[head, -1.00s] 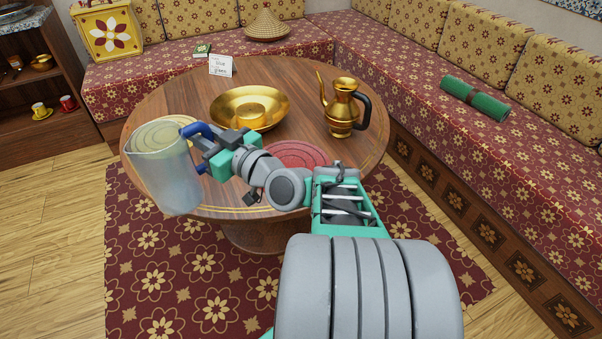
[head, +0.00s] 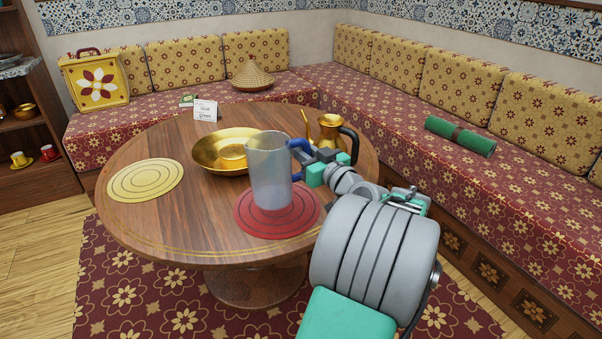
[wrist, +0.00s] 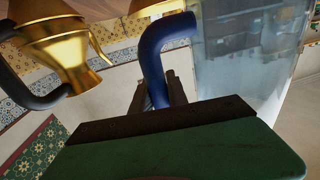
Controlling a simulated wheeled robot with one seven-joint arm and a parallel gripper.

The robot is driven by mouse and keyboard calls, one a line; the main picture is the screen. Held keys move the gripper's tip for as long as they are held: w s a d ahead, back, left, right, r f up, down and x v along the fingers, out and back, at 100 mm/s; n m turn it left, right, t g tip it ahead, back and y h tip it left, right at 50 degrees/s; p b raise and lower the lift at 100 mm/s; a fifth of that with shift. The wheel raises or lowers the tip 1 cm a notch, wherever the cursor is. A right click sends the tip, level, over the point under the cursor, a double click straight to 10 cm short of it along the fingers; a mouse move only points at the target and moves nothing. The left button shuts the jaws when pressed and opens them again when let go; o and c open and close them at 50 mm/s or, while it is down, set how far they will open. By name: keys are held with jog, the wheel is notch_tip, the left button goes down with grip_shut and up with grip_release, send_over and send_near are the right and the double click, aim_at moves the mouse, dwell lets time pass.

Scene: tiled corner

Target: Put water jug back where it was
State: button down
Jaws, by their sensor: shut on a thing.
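The water jug (head: 268,172) is a tall, clear, frosted pitcher with a blue handle. It appears upright in the head view, over the red round mat (head: 252,222); I cannot tell whether its base touches the mat. My gripper (head: 308,162) is shut on the blue handle from the right side. In the wrist view the handle (wrist: 160,60) runs between the fingers, with the clear jug body (wrist: 240,60) to its right. A yellow round mat (head: 146,180) lies bare at the left of the table.
On the round wooden table (head: 160,228), a golden basin (head: 208,150) stands behind the jug. A brass ewer (head: 330,128) with a black handle stands close behind my gripper. A small written card (head: 205,110) stands at the back. The table's left front is clear.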

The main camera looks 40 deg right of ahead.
notch_tip(320, 180, down, 7)
jog(key=w+d+b, duration=0.1)
jog(key=d+b, duration=0.1)
jog(key=shift+w+d, duration=0.2)
jog(key=shift+w, duration=0.1)
jog(key=c, duration=1.3)
grip_release()
jog(key=shift+r, duration=0.15)
jog(key=s+a+b, duration=0.1)
jog(key=s+b, duration=0.8)
jog(key=s, duration=0.3)
jog(key=shift+a, duration=0.4)
